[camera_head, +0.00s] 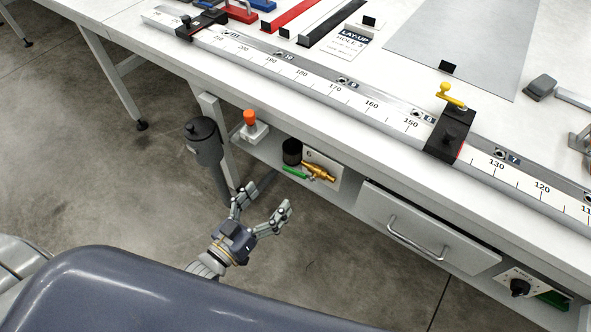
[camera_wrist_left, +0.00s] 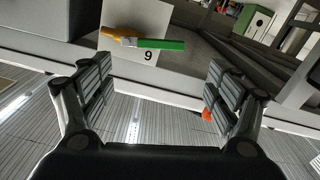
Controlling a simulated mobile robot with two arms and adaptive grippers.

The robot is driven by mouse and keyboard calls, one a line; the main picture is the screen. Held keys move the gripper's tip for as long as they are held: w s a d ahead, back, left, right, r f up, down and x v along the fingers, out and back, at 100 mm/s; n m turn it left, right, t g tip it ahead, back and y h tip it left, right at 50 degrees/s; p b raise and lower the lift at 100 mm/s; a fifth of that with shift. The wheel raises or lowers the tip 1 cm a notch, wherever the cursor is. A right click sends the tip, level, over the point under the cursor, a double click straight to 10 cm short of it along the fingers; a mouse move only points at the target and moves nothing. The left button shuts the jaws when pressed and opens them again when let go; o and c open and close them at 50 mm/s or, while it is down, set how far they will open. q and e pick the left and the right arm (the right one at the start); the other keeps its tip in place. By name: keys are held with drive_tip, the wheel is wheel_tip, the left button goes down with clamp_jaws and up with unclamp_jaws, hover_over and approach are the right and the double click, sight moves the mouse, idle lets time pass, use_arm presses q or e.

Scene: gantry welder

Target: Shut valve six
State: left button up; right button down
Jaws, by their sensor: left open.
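Valve six is a brass valve (camera_head: 319,172) with a green lever handle (camera_head: 294,172), mounted by a white plate marked 6 (camera_head: 331,182) below the table edge. The lever extends left from the brass body, roughly along its line. In the left wrist view the picture is upside down: the green lever (camera_wrist_left: 162,44) and brass body (camera_wrist_left: 118,34) lie beyond the fingertips, above the gap. My left gripper (camera_head: 263,200) is open and empty, below and to the left of the valve, apart from it. My right gripper is not in view.
An orange-topped button (camera_head: 250,118) and a dark cylinder (camera_head: 291,151) are near the valve. A drawer with a handle (camera_head: 418,240) lies right. Open floor is below.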

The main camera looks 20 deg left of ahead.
sight(293, 172)
use_arm(q)
drive_tip(key=x, duration=0.9)
drive_tip(key=shift+w+d+f+p, duration=0.15)
drive_tip(key=shift+w+p, duration=0.2)
drive_tip(key=shift+p, duration=0.05)
drive_tip(key=c, duration=1.5)
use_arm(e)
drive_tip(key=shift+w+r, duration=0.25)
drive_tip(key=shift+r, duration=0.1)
